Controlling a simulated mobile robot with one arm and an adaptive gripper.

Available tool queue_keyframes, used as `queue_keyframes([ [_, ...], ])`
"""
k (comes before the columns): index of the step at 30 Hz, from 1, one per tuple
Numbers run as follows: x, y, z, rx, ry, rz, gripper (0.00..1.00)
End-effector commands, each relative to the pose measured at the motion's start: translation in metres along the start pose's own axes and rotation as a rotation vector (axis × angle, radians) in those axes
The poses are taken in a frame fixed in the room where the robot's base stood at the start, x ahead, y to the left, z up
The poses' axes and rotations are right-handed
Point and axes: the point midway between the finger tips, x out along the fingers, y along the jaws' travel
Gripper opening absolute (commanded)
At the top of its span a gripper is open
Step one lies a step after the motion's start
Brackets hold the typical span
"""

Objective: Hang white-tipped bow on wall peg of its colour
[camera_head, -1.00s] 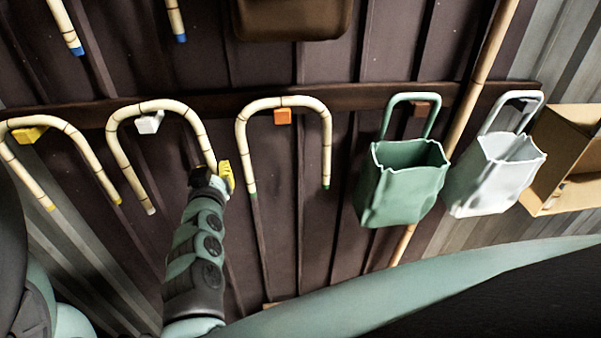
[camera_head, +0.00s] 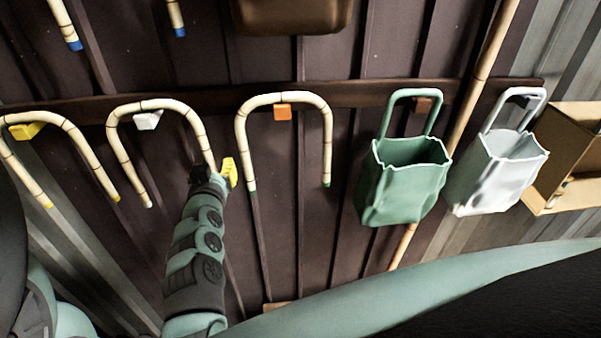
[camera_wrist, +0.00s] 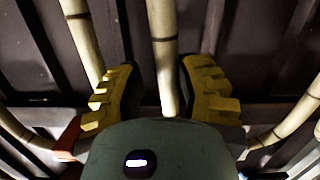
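The white-tipped bow (camera_head: 122,158) hangs upside-down-U fashion over the white peg (camera_head: 148,121) on the wall rail. Its left leg ends in a white tip; the end of its right leg is hidden behind my gripper. My gripper (camera_head: 214,173) is at the lower part of that right leg, its yellow finger standing clear to the right. In the wrist view, a pale jointed rod (camera_wrist: 163,50) runs between the two yellow fingers (camera_wrist: 165,95), which are spread with gaps beside it.
A yellow-tipped bow (camera_head: 73,143) hangs on the yellow peg (camera_head: 27,131) at left. A green-tipped bow (camera_head: 327,140) hangs on the orange peg (camera_head: 283,112), close right of my gripper. A green bag (camera_head: 402,185), a white bag (camera_head: 497,180) and a cardboard box (camera_head: 568,140) are farther right.

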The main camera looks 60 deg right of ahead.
Motion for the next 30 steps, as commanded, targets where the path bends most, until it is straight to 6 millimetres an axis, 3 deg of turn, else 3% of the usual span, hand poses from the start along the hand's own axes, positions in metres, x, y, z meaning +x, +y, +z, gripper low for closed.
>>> queue_keyframes([
  [14, -0.008, 0.001, 0.002, -0.001, -0.003, 0.001, 0.42],
  [30, -0.088, 0.002, 0.002, 0.000, -0.006, 0.005, 0.42],
])
